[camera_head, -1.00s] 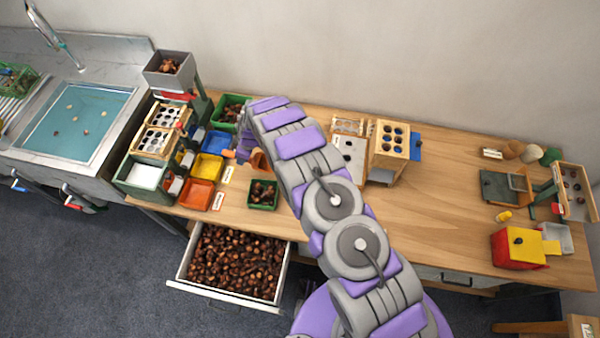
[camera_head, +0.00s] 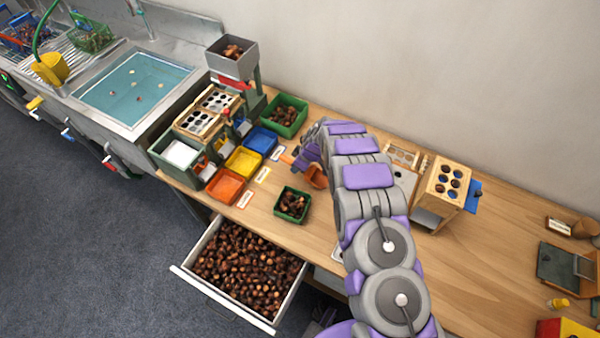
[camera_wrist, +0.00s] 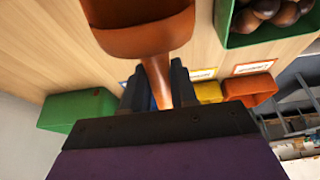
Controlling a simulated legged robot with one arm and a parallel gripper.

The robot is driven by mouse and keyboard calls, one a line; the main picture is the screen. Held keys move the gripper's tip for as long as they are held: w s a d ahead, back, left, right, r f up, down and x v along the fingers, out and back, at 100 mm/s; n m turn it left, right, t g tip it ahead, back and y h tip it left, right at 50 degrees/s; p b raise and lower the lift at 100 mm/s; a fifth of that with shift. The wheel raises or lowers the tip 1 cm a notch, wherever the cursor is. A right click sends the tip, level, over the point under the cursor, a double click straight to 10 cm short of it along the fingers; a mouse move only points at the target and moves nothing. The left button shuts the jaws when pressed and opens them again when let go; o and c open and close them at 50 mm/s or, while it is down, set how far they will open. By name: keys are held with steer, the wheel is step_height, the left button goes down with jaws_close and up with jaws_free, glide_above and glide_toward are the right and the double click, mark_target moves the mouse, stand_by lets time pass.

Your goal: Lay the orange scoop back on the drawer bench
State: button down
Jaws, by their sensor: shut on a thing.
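The orange scoop (camera_head: 316,177) is held by my gripper (camera_head: 302,160) above the wooden bench (camera_head: 270,217), between the coloured trays and my arm. In the wrist view the scoop's bowl (camera_wrist: 145,38) faces the camera. Its handle runs down between the two dark fingers of my gripper (camera_wrist: 158,88), which are shut on it. I cannot tell whether the bowl touches the bench top. The open drawer (camera_head: 205,285), full of chestnuts, sticks out under the bench's front edge.
A small green tray of chestnuts (camera_head: 279,212) stands to the front left of the scoop. Orange (camera_head: 226,187), yellow (camera_head: 243,161) and blue (camera_head: 261,139) trays lie to the left. A larger green bin (camera_head: 302,127) stands behind. A wooden box with holes (camera_head: 436,208) is to the right.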

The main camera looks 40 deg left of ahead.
mark_target(309, 176)
steer(key=shift+a+f, duration=0.15)
steer(key=shift+f, duration=0.3)
steer(key=f, duration=0.3)
steer(key=shift+s+d+b, duration=0.1)
steer(key=shift+d+b, duration=0.2)
steer(key=shift+d, duration=0.05)
steer(key=shift+d+r, duration=0.1)
steer(key=shift+r, duration=0.1)
steer(key=shift+f, duration=0.1)
steer(key=c, duration=0.9)
jaws_free()
steer(key=shift+a+f, duration=0.1)
steer(key=shift+a, duration=0.15)
steer(key=shift+d, duration=0.15)
steer(key=p+v, duration=0.1)
steer(key=v, duration=1.1)
steer(key=shift+p, duration=0.4)
